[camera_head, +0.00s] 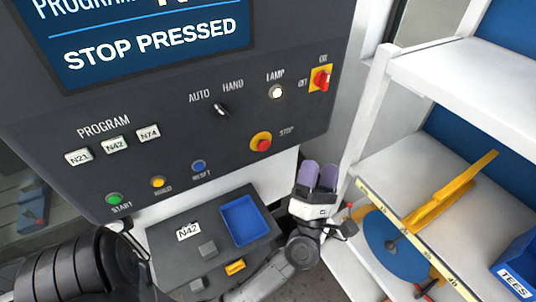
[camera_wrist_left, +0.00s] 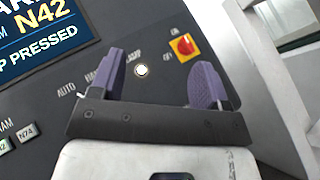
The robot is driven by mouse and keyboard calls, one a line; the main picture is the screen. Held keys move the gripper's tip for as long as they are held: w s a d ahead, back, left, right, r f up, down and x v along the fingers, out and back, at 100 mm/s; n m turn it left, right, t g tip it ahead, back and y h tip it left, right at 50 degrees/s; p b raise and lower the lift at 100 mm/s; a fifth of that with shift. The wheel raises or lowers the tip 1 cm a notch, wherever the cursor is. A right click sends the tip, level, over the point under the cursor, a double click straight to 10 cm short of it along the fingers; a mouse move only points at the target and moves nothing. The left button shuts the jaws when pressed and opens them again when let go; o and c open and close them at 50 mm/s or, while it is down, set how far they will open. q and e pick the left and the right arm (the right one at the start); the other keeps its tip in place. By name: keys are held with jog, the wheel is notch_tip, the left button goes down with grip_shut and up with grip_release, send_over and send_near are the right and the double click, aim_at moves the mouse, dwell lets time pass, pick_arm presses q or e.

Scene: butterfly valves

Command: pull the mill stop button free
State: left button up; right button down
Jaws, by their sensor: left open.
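The stop button (camera_head: 261,144) is a red knob on a yellow round base, labelled STOP, at the lower right of the dark control panel (camera_head: 180,130). The screen (camera_head: 150,35) reads STOP PRESSED. My left gripper (camera_head: 317,178) is to the right of and below the button, apart from it, with its purple fingers pointing up. In the left wrist view my left gripper (camera_wrist_left: 160,80) is open, with nothing between its fingers. The stop button does not show in that view. My right gripper is not in view.
A red switch on a yellow plate (camera_head: 320,79), a lit lamp (camera_head: 276,92) and a selector knob (camera_head: 222,110) sit above the button. A shelf below holds a blue tray (camera_head: 240,220). A white rack (camera_head: 362,150) stands close to the right of my left gripper.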

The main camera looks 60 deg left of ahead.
pick_arm(q)
jog(key=s+a+f+n+g+y+b, duration=0.1)
jog(key=a+f+n+g+y+b, duration=0.25)
jog(key=n+g, duration=0.8)
jog(key=n+g+h, duration=0.4)
jog(key=n+g, duration=0.3)
jog(key=n, duration=0.2)
send_near(265, 147)
jog(key=shift+m, duration=0.25)
jog(key=a+p, duration=0.2)
jog(key=a, duration=0.2)
jog(key=a+p, duration=0.3)
jog(key=a, duration=0.1)
jog(key=shift+w+a+r, duration=0.15)
jog(key=shift+a+r, duration=0.05)
jog(key=shift+a+f, duration=0.1)
jog(key=shift+a, duration=0.75)
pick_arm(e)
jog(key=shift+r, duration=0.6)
